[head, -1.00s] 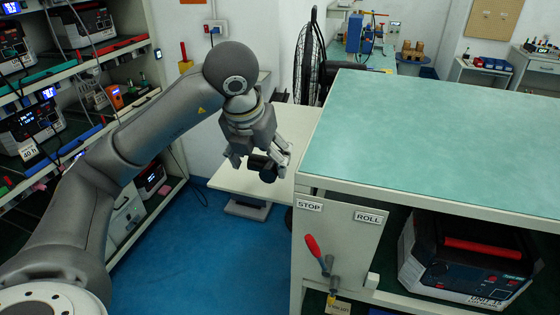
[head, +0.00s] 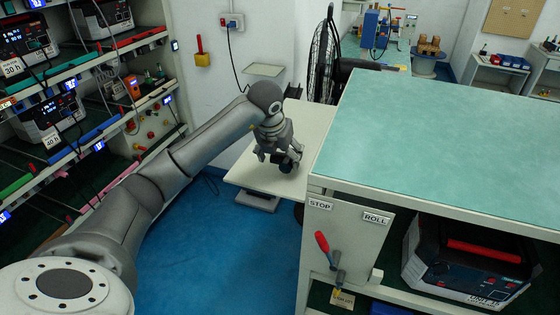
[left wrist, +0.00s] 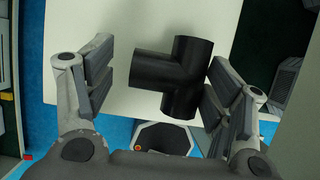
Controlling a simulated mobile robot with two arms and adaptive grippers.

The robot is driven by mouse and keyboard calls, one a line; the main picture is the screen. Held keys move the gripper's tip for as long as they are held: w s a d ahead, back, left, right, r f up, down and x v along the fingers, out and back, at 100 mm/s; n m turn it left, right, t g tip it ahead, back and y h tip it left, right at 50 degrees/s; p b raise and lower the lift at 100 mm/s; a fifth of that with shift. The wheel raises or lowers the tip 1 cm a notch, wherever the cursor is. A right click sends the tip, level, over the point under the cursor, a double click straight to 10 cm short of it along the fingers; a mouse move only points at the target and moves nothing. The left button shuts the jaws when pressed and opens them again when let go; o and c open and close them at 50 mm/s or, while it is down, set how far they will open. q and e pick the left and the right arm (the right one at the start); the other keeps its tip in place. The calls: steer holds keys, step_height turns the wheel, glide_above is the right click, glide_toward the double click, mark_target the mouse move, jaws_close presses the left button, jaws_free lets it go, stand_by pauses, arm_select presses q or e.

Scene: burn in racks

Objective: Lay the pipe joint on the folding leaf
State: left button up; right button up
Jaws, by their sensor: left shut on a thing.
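The pipe joint is a black tee (left wrist: 178,78), seen between the fingers of my left gripper (left wrist: 160,92) in the left wrist view. My left gripper is shut on it. In the head view, my left gripper (head: 283,157) points down with the dark joint (head: 287,166) at its fingertips. The folding leaf (head: 311,121) is a pale flat board beside the bench's left side. The gripper and joint are over the leaf; whether the joint touches it I cannot tell. The leaf also fills much of the left wrist view (left wrist: 98,22). My right gripper is not in view.
The green-topped bench (head: 440,140) stands close on the right, with STOP and ROLL labels and a red-handled lever (head: 322,243) on its end panel. A rack of instruments (head: 75,100) stands at left. A black fan (head: 323,60) stands behind the leaf. Blue floor (head: 220,240) is clear.

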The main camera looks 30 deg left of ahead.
mark_target(280, 164)
arm_select(q)
steer(key=p+x, duration=0.2)
steer(key=x, duration=0.1)
steer(key=shift+s, duration=0.3)
steer(key=shift+s+f, duration=0.1)
steer(key=shift+f, duration=0.25)
steer(key=shift+f, duration=0.1)
steer(key=o, duration=1.1)
steer(key=shift+c, duration=0.2)
